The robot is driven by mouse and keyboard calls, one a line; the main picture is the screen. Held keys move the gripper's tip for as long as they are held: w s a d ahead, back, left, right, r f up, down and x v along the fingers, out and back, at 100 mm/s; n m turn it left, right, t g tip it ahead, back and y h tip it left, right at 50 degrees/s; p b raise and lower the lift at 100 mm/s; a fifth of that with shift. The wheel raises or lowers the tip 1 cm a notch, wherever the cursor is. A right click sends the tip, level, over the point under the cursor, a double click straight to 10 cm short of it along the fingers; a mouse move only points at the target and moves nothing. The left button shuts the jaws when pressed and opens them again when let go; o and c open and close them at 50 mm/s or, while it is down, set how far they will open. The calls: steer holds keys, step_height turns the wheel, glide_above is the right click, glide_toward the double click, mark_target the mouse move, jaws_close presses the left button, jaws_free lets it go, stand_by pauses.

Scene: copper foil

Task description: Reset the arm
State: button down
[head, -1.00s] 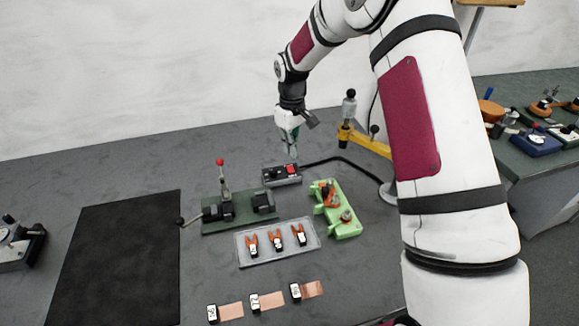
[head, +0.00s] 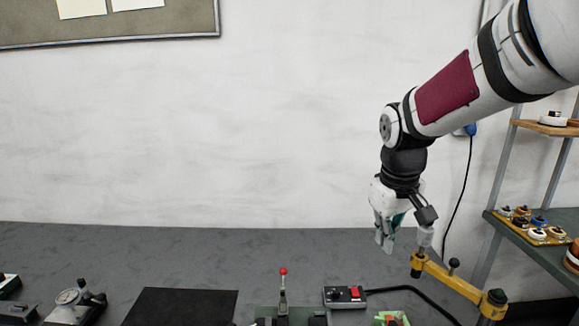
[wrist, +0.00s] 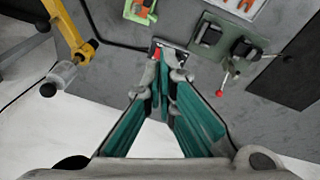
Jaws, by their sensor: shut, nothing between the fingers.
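My gripper (head: 385,243) hangs from my arm at the right of the head view, pointing down, above the back of the dark grey bench. Its fingers are shut with nothing between them. In the wrist view, my gripper (wrist: 162,62) shows its green-padded fingers drawn together at the tips. A control box (head: 345,297) with a red button stands below and in front of it, apart from the fingers. In the wrist view the control box (wrist: 178,54) is partly hidden behind the fingertips.
A yellow jointed arm (head: 450,279) stands close to the right of my gripper. A green lever fixture (wrist: 222,40) and a light green holder (wrist: 141,10) are on the bench. A black mat (head: 185,308) lies left. A shelf rack (head: 520,225) stands right. Space above the bench's left is free.

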steer(key=s+r+m+t, duration=0.1)
steer(key=s+r, duration=0.1)
steer(key=s, duration=1)
steer(key=s+r+m+t, duration=0.2)
steer(key=s+r, duration=0.1)
steer(key=s, duration=0.8)
steer(key=shift+s+m+y, duration=0.3)
steer(key=shift+s+y, duration=0.1)
